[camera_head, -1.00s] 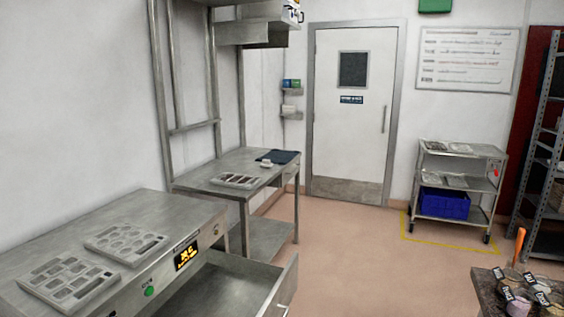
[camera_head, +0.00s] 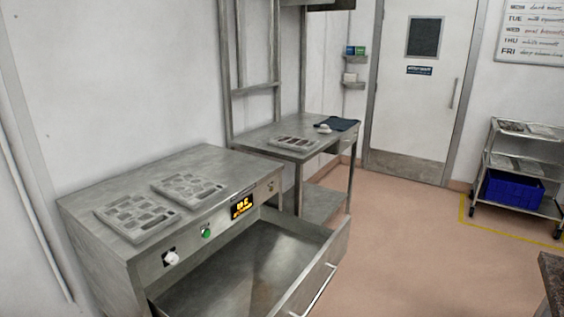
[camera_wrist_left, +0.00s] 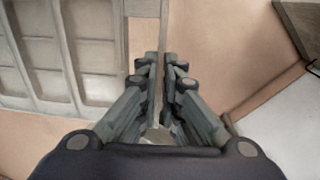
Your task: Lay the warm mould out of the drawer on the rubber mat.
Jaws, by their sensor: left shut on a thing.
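My left gripper (camera_wrist_left: 160,62) shows in the left wrist view. Its fingers are closed on the thin edge of a pale grey mould (camera_wrist_left: 98,52) with rectangular cavities, which fills the upper left of that view. Floor shows beyond the mould. The open drawer (camera_head: 325,260) of the steel warming cabinet shows in the head view; its visible floor is bare. Neither gripper shows in the head view.
Two grey moulds (camera_head: 137,215) (camera_head: 188,188) lie on the cabinet top (camera_head: 215,165). A trolley (camera_head: 520,165) with a blue crate (camera_head: 512,189) stands right. Floor between is clear.

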